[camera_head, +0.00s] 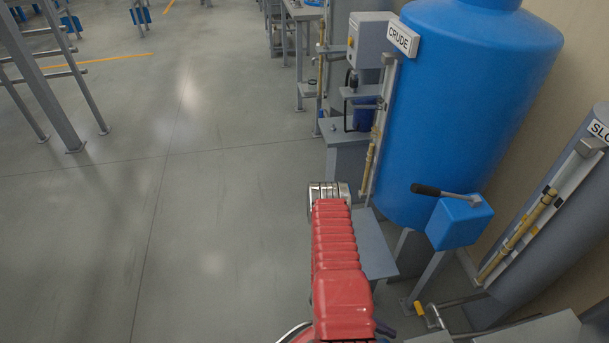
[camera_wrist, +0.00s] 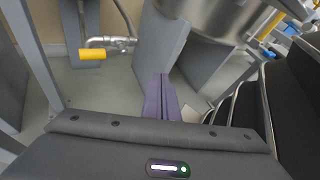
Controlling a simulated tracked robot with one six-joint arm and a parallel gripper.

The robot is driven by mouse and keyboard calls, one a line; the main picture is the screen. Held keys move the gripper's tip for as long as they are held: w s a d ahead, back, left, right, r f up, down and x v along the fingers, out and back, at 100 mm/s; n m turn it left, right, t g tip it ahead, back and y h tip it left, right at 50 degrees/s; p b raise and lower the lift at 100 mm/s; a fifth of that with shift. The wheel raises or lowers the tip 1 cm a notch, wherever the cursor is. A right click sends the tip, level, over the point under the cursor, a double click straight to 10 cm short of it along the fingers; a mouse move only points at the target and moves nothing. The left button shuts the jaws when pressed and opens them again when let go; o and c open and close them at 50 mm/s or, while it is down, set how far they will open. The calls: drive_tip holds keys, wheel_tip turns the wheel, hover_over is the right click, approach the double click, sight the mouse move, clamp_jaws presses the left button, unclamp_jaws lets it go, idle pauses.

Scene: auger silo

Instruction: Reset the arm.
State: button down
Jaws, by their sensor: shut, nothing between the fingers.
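My arm, in a red ribbed sleeve, reaches forward from the bottom of the head view and ends in a metal wrist beside the grey bench by the blue tank. The fingers do not show there. In the wrist view my gripper (camera_wrist: 162,98) shows as two purple fingers closed together, with nothing between them. They point toward a grey support panel (camera_wrist: 160,45) and the floor. A pipe with a yellow handle (camera_wrist: 91,54) is at the upper left of that view, apart from the fingers.
A grey tank (camera_head: 545,240) is at the far right. A grey frame (camera_head: 50,85) stands at the upper left. The floor (camera_head: 210,200) left of my arm is clear.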

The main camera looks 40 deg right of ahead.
drive_tip(key=w+a+r+m+t+y, duration=0.2)
drive_tip(key=w+a+r+m, duration=0.15)
drive_tip(key=w+r, duration=0.55)
drive_tip(key=w+a+r+m+t+y, duration=0.15)
drive_tip(key=w+a+r, duration=0.35)
drive_tip(key=r, duration=0.8)
drive_tip(key=w+a+r+m+t+y, duration=0.1)
drive_tip(key=w+a+r+m+t, duration=0.2)
drive_tip(key=w+r, duration=0.6)
drive_tip(key=a+r+t, duration=0.4)
drive_tip(key=a+r, duration=0.3)
drive_tip(key=r, duration=0.3)
drive_tip(key=a+r+t+y, duration=0.1)
drive_tip(key=a+r+t, duration=0.2)
drive_tip(key=a+r, duration=0.4)
drive_tip(key=a+r+t, duration=0.4)
drive_tip(key=a+r, duration=0.3)
drive_tip(key=r, duration=0.6)
drive_tip(key=shift+w+r+n+t, duration=0.25)
drive_tip(key=shift+r+n+t, duration=0.1)
drive_tip(key=shift+n, duration=0.05)
drive_tip(key=shift+y, duration=0.25)
